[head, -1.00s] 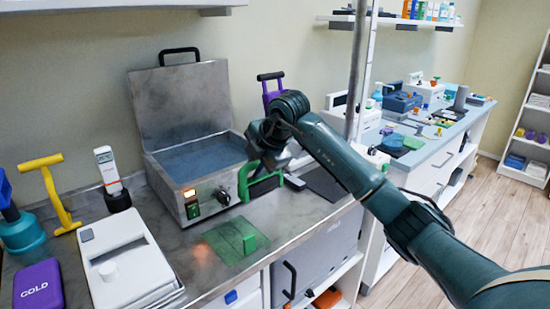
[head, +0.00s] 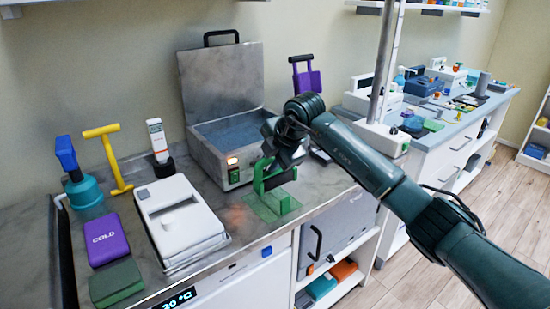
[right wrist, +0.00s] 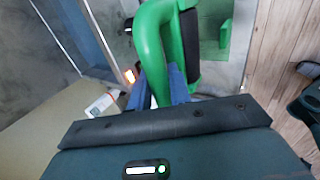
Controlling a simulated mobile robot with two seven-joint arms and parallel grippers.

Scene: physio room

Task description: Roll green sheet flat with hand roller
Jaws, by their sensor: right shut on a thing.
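The green sheet (head: 266,207) is a thin, see-through green piece lying on the grey counter in front of the metal heater box. A solid green piece (head: 284,201) stands up at its right part. My right gripper (head: 277,163) is shut on the green handle of the hand roller (head: 262,180) at the sheet's back edge. I cannot tell whether the roller touches the sheet. In the right wrist view the roller's green handle (right wrist: 153,50) passes between my blue fingers, and the green sheet (right wrist: 209,24) shows beyond it, partly hidden. My left gripper is out of view.
The open metal box (head: 212,160) with its raised lid stands just behind. A white device (head: 183,222), a purple COLD pack (head: 105,240) and a yellow T-handled tool (head: 112,160) are to the left. The counter's front edge (head: 250,238) is close to the sheet.

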